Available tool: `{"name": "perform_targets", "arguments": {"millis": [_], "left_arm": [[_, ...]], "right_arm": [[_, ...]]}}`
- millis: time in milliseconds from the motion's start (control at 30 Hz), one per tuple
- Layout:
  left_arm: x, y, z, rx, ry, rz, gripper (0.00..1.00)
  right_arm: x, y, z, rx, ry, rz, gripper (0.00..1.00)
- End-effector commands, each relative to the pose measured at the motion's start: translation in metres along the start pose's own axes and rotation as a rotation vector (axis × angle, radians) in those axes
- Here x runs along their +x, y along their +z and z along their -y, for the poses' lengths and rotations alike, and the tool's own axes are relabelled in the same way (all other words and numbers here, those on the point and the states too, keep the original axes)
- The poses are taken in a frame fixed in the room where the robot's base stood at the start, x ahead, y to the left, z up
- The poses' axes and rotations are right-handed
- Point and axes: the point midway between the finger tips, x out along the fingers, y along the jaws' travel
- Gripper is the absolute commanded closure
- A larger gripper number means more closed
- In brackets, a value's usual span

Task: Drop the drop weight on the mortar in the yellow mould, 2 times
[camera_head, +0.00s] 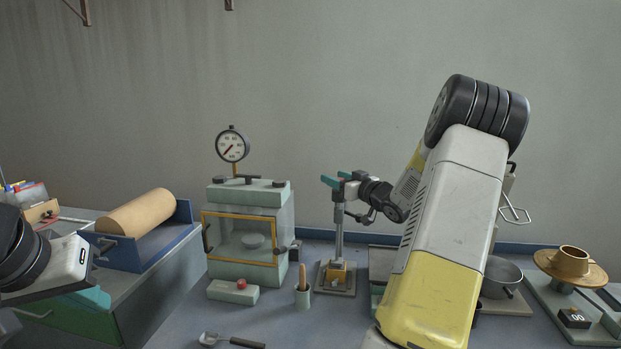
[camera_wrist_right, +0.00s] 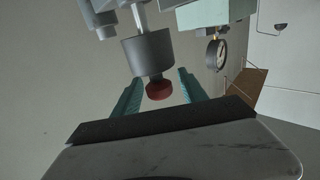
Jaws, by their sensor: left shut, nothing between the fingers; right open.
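The yellow mould (camera_head: 337,276) sits on the base of a small drop stand with a grey upright rod. The mortar inside is too small to make out. My right gripper (camera_head: 338,179) is open near the top of this rod, its teal fingers apart. In the right wrist view, the dark grey cylindrical drop weight (camera_wrist_right: 148,53) with a red knob (camera_wrist_right: 158,90) hangs on a rod. The knob appears between the open fingers of my right gripper (camera_wrist_right: 160,80); I cannot tell whether they touch it. My left gripper (camera_head: 97,298) is shut and empty at the far left, partly hidden.
A glass-fronted press (camera_head: 245,235) with a dial gauge (camera_head: 232,146) stands left of the drop stand. A wooden-handled tool stands in a cup (camera_head: 302,298). A spoon (camera_head: 228,340) lies in front. A metal bowl (camera_head: 503,275) and a brown cup (camera_head: 571,261) stand right.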

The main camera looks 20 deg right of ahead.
Motion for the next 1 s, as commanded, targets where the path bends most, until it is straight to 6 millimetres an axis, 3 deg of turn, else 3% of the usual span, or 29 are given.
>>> {"name": "perform_targets", "arguments": {"millis": [133, 400, 667, 1000], "left_arm": [[0.0000, 0.0000, 0.0000, 0.000, 0.000, 0.000, 1.00], [0.0000, 0.0000, 0.0000, 0.000, 0.000, 0.000, 1.00], [0.0000, 0.0000, 0.0000, 0.000, 0.000, 0.000, 1.00], [0.0000, 0.0000, 0.0000, 0.000, 0.000, 0.000, 1.00]], "right_arm": [[0.0112, -0.0002, 0.0004, 0.000, -0.001, -0.001, 0.50], [0.0129, -0.0002, 0.0002, 0.001, 0.000, 0.000, 0.50], [0.0126, -0.0003, 0.0002, 0.000, 0.000, 0.000, 0.99], [0.0124, -0.0002, 0.0001, 0.001, 0.000, 0.000, 1.00]]}}
